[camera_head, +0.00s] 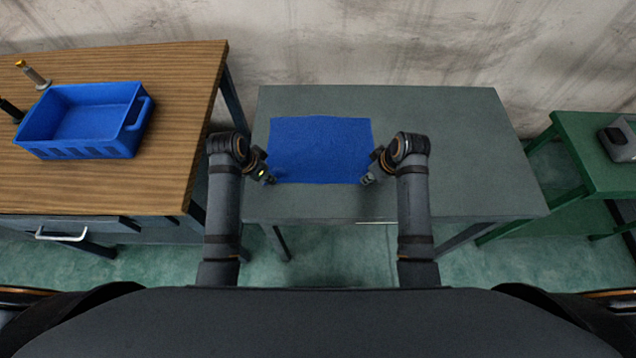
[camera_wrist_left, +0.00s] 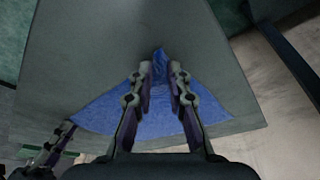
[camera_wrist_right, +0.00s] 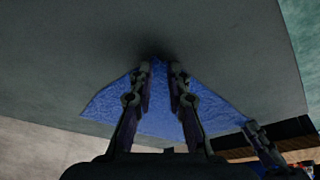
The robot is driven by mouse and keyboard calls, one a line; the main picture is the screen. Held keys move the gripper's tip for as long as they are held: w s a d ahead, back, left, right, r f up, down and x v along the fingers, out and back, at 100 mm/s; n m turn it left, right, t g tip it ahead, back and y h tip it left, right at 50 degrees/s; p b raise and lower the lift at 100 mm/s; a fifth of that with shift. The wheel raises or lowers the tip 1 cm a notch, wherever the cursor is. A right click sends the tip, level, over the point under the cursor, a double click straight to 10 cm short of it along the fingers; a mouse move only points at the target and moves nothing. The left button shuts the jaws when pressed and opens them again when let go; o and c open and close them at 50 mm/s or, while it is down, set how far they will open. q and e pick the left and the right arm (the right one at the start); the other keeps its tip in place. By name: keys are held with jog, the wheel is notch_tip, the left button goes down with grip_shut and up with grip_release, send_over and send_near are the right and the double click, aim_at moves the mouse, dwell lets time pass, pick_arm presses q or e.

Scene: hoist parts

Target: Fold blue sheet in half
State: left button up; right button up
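The blue sheet (camera_head: 321,150) lies flat and spread out on the grey-green table, roughly rectangular. My left gripper (camera_head: 268,179) is at its near left corner, and my right gripper (camera_head: 367,180) is at its near right corner. In the left wrist view, the fingertips (camera_wrist_left: 160,66) stand apart with a sheet corner (camera_wrist_left: 160,62) between them. In the right wrist view, the fingertips (camera_wrist_right: 159,67) also stand apart, with a sheet corner (camera_wrist_right: 157,70) between them. I see no firm pinch in either view. The grippers hide small parts of the near corners.
The grey-green table (camera_head: 450,150) is clear to the right of the sheet. A wooden table (camera_head: 170,100) at left holds a blue crate (camera_head: 75,147) and a bolt-like part (camera_head: 34,75). A green table (camera_head: 590,150) at right holds a grey object (camera_head: 620,140).

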pick_arm(q)
jog(key=shift+f, duration=0.15)
grip_shut()
pick_arm(e)
jog(key=shift+f, duration=0.15)
grip_shut()
pick_arm(q)
jog(key=shift+s, duration=0.1)
